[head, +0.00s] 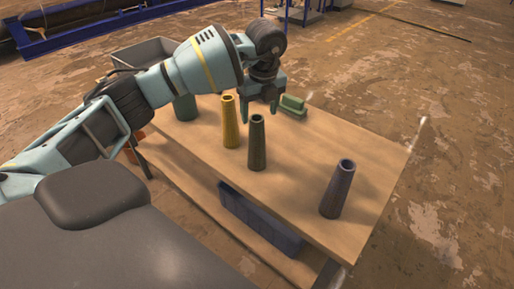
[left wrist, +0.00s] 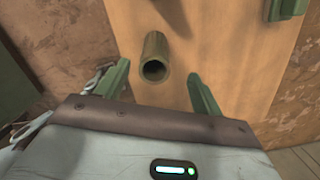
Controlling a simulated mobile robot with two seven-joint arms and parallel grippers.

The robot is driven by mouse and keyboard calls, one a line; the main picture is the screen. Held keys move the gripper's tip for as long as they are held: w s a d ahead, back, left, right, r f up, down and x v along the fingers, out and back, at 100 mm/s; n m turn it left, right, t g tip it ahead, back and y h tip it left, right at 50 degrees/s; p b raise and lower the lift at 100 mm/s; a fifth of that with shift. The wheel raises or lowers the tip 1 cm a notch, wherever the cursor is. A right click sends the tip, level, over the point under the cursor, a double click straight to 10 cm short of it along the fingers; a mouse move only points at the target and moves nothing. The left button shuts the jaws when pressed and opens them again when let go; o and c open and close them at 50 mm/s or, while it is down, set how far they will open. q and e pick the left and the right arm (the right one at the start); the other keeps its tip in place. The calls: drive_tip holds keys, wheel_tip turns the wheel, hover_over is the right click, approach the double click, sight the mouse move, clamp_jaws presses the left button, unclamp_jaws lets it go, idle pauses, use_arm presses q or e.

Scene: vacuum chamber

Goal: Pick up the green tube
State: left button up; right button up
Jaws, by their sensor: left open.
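The green tube (head: 257,145) is dark green, slightly tapered and stands upright on the wooden table. My left gripper (head: 260,114) is open, pointing down just behind the tube's top in the head view. In the left wrist view a dull green tube (left wrist: 154,58) with a round open end shows between the two spread green fingers of the left gripper (left wrist: 158,70). I see a gap on each side, and nothing is held. My right gripper is not in view.
A yellow tube (head: 229,122) stands close to the left of the green tube. A green block (head: 292,107) lies behind, and a wider green cylinder (head: 185,108) stands at the left, partly hidden by my arm.

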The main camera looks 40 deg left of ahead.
sight(256, 124)
use_arm(q)
drive_tip(key=shift+s+a+f, duration=0.1)
drive_tip(key=shift+a+f, duration=0.1)
drive_tip(key=shift+f, duration=1.1)
drive_tip(key=shift+s+a+f, duration=0.1)
drive_tip(key=shift+a+f, duration=0.05)
drive_tip(key=shift+f, duration=1.15)
drive_tip(key=c, duration=1.3)
drive_tip(key=shift+r, duration=0.15)
